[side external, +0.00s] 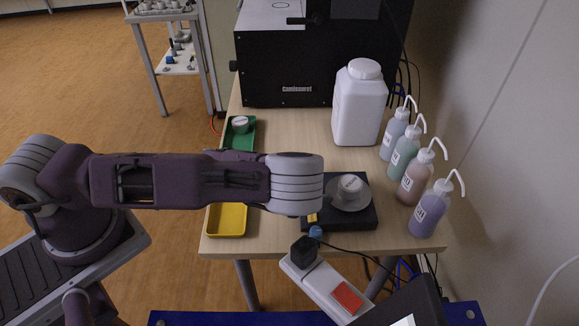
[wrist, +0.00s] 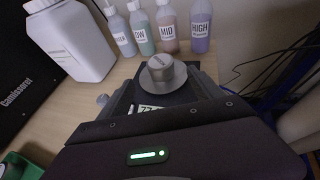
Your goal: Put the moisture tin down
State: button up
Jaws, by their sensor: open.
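A small grey lidded tin (side external: 350,186) stands upright on the round pan (side external: 349,201) of a black balance (side external: 366,218). In the wrist view the tin (wrist: 161,68) sits on the pan beyond my gripper (wrist: 165,90). My gripper is open, with dark fingers reaching toward the pan; their exact gap to the tin is hard to tell. Part of the balance display (wrist: 150,108) shows between them. In the side view the wrist covers the balance's left side, and the fingers are not clear. A second similar tin (side external: 240,122) stands in a green tray (side external: 248,137).
A yellow tray (side external: 228,221) lies at the table's front left. A white jug (side external: 360,104) and several labelled wash bottles (side external: 429,208) line the right side. A black analyser (side external: 285,70) stands at the back. A power strip (side external: 325,284) and cables lie in front.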

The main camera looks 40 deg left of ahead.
jog(key=w+a+r+n+y, duration=0.5)
jog(key=a+r+n+y, duration=0.15)
jog(key=n, duration=0.65)
jog(key=s+a+r+n+g, duration=0.1)
jog(key=s+a+r+n, duration=0.1)
jog(key=r+n, duration=0.4)
jog(key=s+a+r+n+g, duration=0.2)
jog(key=s+r+n, duration=0.15)
jog(key=n, duration=0.45)
jog(key=s+r+n+g, duration=0.1)
jog(key=s+r+n, duration=0.3)
jog(key=s, duration=0.4)
jog(key=s+d+r+n+g, duration=0.1)
jog(key=s+r+n, duration=0.3)
jog(key=s, duration=0.5)
jog(key=s+r+n+g, duration=0.1)
jog(key=s+r+n, duration=0.3)
jog(key=s, duration=0.5)
jog(key=shift+d+r+n+g, duration=0.15)
jog(key=shift+r+n+g, duration=0.2)
jog(key=shift+n, duration=0.75)
